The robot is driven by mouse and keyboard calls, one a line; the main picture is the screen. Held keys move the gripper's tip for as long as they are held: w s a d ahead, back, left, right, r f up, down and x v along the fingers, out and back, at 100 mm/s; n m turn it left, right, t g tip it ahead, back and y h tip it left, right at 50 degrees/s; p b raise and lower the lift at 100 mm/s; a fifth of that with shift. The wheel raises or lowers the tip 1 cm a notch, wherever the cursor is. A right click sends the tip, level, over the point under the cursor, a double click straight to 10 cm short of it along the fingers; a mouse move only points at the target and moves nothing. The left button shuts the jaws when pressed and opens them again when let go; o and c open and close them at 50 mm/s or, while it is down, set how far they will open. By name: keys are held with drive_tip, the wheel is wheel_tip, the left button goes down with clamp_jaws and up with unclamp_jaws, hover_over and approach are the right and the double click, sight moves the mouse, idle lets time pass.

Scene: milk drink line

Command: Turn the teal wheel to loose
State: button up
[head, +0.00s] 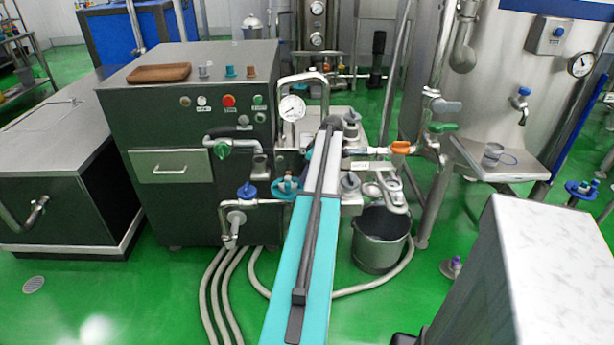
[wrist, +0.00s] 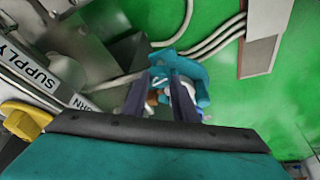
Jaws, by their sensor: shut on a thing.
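The teal wheel (head: 287,187) sits low on the pipework, just right of the blue valve handle in the head view. My arm partly covers it there. In the wrist view the teal wheel (wrist: 198,78) shows as a curved teal rim around and beyond the fingers. My gripper (wrist: 170,82) has its two dark fingers at the wheel and is shut on it. The exact contact is partly hidden by the fingers. I cannot read any mark that tells the wheel's position.
A blue valve (head: 247,192) stands close left of the wheel, and a green-handled valve (head: 221,150) is above it. A pressure gauge (head: 291,108) rises behind. A steel bucket (head: 380,240) stands to the right. Grey hoses (head: 217,290) run over the green floor below.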

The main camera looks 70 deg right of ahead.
drive_tip(key=shift+s+d+n+y, duration=0.15)
drive_tip(key=shift+n+y, duration=0.55)
drive_tip(key=shift+n, duration=0.8)
drive_tip(key=shift+s, duration=0.1)
drive_tip(key=o, duration=1)
drive_tip(key=shift+o, duration=0.2)
drive_tip(key=shift+r, duration=0.15)
drive_tip(key=b+v, duration=0.1)
drive_tip(key=v, duration=1.2)
drive_tip(key=shift+r, duration=0.25)
